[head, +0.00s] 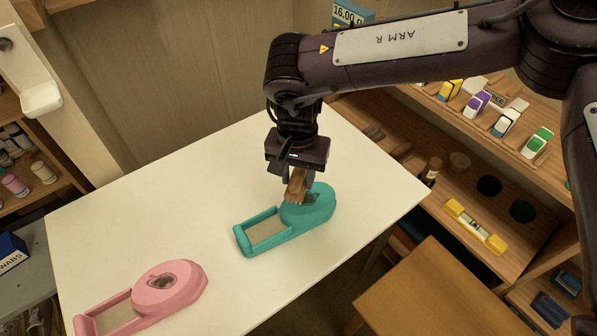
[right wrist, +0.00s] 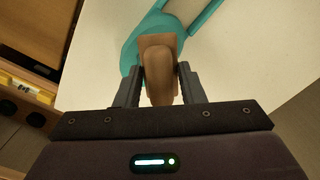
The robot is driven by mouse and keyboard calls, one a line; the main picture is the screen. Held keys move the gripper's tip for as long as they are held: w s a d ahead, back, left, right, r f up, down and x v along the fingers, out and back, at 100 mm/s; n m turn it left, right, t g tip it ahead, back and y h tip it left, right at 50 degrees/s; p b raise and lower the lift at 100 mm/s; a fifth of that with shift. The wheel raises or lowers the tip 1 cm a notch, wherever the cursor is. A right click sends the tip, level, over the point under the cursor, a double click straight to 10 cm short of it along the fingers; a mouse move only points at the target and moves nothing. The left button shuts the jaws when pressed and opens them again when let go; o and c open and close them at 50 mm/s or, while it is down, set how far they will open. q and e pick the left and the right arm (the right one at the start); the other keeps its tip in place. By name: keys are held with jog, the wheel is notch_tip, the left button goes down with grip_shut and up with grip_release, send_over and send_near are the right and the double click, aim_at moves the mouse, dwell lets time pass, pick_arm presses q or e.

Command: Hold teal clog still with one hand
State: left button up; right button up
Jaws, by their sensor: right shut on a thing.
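The teal clog (head: 255,241) lies on the white table, its rounded closed end to the right and its open end with a tan inside to the left. My right gripper (head: 296,176) points down over the rounded end. It is shut on a brown, wood-like piece (head: 295,188), not on the clog itself. In the right wrist view the brown piece (right wrist: 158,80) sits between both fingers, with the teal clog (right wrist: 205,22) behind it. I cannot tell whether the piece touches the clog. My left gripper is not in view.
A pink clog (head: 190,285) lies at the table's front left. The white table (head: 130,215) is bare between the clogs. Shelves with small boxes and a yellow level-like tool (head: 475,228) stand at right. A wooden surface (head: 440,295) is at lower right.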

jog(key=shift+f+b, duration=0.5)
jog(key=shift+f, duration=0.45)
notch_tip(320, 180, up, 5)
jog(key=p, duration=0.4)
jog(key=shift+r+p, duration=0.15)
jog(key=shift+p, duration=0.15)
